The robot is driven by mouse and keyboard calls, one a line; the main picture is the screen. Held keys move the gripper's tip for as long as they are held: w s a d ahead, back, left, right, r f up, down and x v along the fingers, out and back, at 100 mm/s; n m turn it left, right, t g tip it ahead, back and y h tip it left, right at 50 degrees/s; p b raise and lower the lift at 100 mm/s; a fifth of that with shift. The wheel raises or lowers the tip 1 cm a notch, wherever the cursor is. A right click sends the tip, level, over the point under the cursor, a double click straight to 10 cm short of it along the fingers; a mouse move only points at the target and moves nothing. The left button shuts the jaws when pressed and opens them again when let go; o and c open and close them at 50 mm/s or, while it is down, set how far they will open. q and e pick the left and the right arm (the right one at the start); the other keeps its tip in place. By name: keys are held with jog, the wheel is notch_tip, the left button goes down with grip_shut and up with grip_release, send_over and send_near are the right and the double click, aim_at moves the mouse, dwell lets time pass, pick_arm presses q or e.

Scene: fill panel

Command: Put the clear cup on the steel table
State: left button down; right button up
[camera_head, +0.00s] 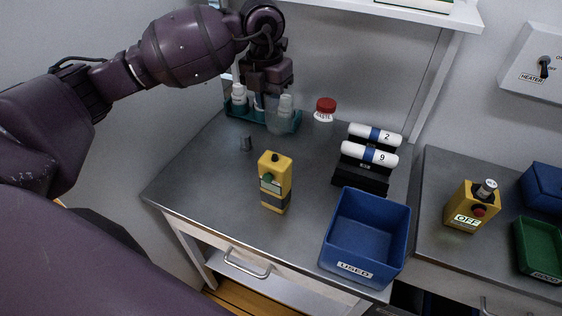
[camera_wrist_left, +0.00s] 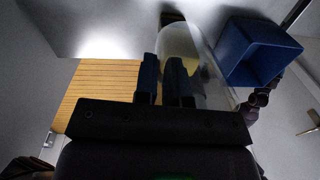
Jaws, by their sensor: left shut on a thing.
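The clear cup (camera_head: 281,121) is see-through and shows below my left gripper (camera_head: 268,91), in front of the right end of the teal rack. My left gripper is shut on the cup's side. In the left wrist view the cup (camera_wrist_left: 207,72) is beside the two dark fingers (camera_wrist_left: 165,80), with a pale patch showing through it. The steel table (camera_head: 210,180) is the grey top below. I cannot tell whether the cup touches the rack or the table. My right gripper is not in view.
The teal rack (camera_head: 245,115) holds white bottles. The front left tabletop is clear.

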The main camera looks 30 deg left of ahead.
pick_arm(q)
notch_tip(320, 180, down, 19)
jog(key=shift+f, duration=0.35)
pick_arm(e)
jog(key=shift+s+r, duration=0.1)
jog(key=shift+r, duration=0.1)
pick_arm(q)
jog(key=shift+f, duration=0.1)
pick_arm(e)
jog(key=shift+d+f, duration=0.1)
pick_arm(q)
jog(key=c, duration=1.3)
grip_release()
jog(key=shift+o, duration=0.5)
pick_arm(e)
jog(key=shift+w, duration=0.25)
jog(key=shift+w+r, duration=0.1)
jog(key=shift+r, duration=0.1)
